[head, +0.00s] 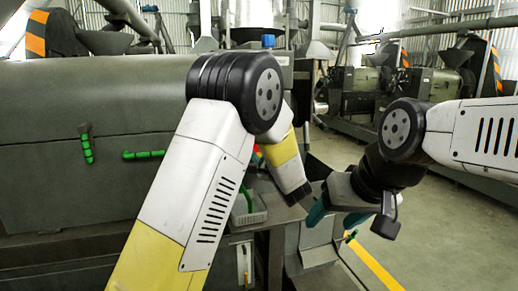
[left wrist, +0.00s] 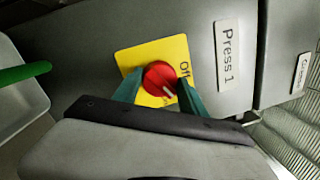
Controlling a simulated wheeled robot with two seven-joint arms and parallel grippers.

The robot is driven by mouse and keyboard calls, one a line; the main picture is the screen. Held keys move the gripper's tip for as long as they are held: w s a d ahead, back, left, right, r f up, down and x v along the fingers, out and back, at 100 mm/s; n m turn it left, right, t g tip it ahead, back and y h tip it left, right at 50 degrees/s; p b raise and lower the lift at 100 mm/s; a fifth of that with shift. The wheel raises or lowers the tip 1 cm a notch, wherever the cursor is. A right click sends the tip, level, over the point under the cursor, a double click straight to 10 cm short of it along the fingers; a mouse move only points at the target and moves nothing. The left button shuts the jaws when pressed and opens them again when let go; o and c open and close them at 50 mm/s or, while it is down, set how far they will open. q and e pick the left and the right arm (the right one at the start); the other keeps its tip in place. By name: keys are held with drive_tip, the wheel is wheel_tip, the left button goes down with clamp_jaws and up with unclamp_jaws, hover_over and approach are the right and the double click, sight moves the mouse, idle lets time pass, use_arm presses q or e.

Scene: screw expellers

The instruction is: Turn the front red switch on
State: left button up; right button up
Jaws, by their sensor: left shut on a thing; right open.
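The red switch (left wrist: 158,74) is a round knob on a yellow plate (left wrist: 136,58), in the left wrist view. An "Off" label is at the plate's right edge. The knob's white mark points to the lower right in the picture. My left gripper (left wrist: 159,84) has its green fingers on either side of the knob and is shut on it. In the head view my left arm hides most of this spot. My right gripper (head: 318,209) is open and empty in the head view, low and right of the middle.
A "Press 1" label (left wrist: 228,55) is on the panel right of the switch. A tray (left wrist: 22,100) with a green handle (left wrist: 25,73) is at the left. A big grey machine (head: 90,100) fills the left of the head view. Open floor (head: 440,225) lies right.

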use_arm(q)
drive_tip(key=m, duration=0.3)
drive_tip(key=m+h, duration=0.1)
drive_tip(key=m, duration=0.2)
drive_tip(key=shift+f+m+t, duration=0.2)
drive_tip(key=shift+m+t, duration=0.1)
drive_tip(key=shift+s+a, duration=0.1)
drive_tip(key=o, duration=1.3)
drive_tip(key=shift+r, duration=0.1)
drive_tip(key=v, duration=0.7)
drive_tip(key=shift+s, duration=0.35)
